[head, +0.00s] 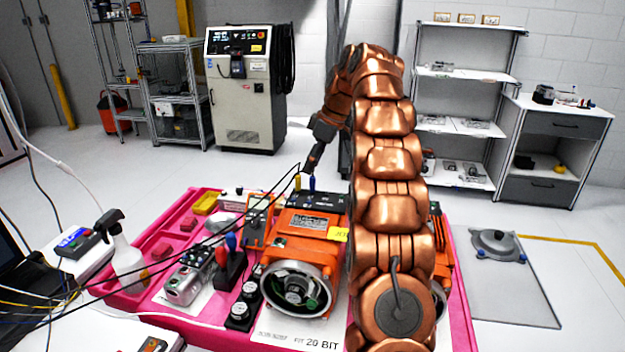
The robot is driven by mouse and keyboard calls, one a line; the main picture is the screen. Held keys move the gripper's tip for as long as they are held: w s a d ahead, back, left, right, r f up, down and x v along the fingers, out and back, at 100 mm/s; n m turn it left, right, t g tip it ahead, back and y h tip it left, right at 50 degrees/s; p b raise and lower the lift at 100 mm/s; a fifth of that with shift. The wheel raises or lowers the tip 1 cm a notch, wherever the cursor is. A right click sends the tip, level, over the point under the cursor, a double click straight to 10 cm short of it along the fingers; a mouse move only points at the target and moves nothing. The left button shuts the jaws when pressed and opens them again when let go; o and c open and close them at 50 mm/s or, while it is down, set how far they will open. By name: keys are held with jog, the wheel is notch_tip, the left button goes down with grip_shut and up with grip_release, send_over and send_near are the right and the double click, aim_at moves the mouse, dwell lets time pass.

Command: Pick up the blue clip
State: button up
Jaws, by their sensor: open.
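The blue clip (312,184) is a small upright blue piece at the back top edge of the orange motor unit (310,222). A similar yellow clip (298,182) stands just to its left. My gripper (309,168) is dark and small in the head view and points down just above the blue clip. Its jaws are open, with nothing seen held. I cannot tell whether the fingertips touch the clip or are behind it. My copper arm covers the right part of the motor unit.
The pink tray (150,312) holds the motor unit, a blue and a red screwdriver in a black holder (230,268), a grey connector (188,280) and a yellow bin (207,203). Dark cables cross the tray's left side. A spray bottle (127,262) stands at left.

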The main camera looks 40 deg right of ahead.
aim_at(314, 177)
jog(key=shift+n, duration=0.4)
jog(key=shift+w+d+f+b, duration=0.25)
jog(key=shift+d+f+b, duration=0.15)
jog(key=shift+f, duration=0.25)
jog(key=shift+w+d+f+b, duration=0.2)
jog(key=shift+d+f+b, duration=0.25)
jog(key=shift+f, duration=0.15)
jog(key=shift+w+d+f+b, duration=0.25)
jog(key=shift+d+f+b, duration=0.15)
jog(key=shift+f, duration=0.25)
jog(key=shift+w, duration=0.15)
jog(key=shift+p+x, duration=0.7)
jog(key=shift+x, duration=1.05)
jog(key=shift+d, duration=0.15)
grip_shut()
